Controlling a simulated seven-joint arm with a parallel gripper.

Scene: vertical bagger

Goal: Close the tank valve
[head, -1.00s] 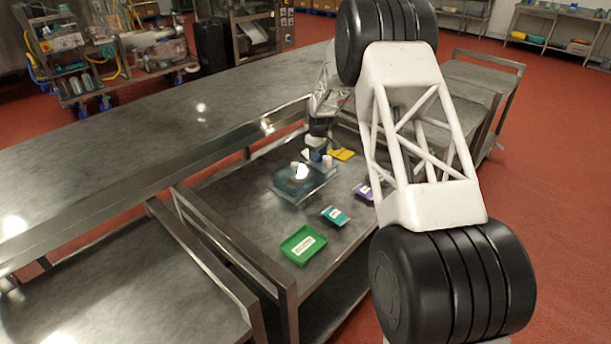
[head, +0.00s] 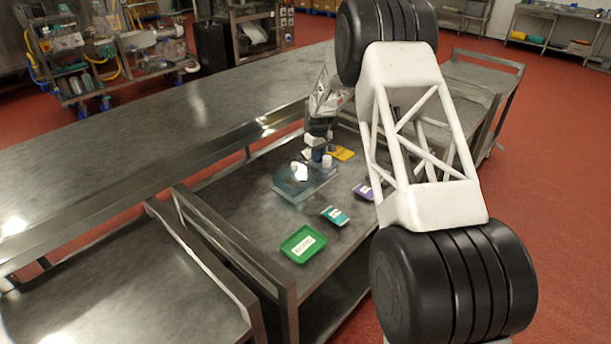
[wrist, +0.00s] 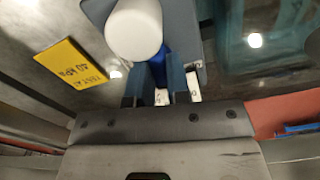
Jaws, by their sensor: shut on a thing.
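The clear bluish tank (head: 290,190) stands on the metal cart; part of it shows at the upper right of the wrist view (wrist: 270,50). A blue part, which looks like the tank valve's handle (wrist: 160,62), sits between the fingers of my gripper (wrist: 162,85). My gripper is shut on it, and the fingers hide much of it. A white cylinder (wrist: 134,30) stands just beyond the fingers and also shows beside the tank in the head view (head: 327,160). In the head view my gripper (head: 317,148) is small at the tank's far side, so the handle's angle is unclear.
A yellow label card (wrist: 75,75) lies left of the fingers in the wrist view. A long steel table (head: 150,145) runs along the cart's left side.

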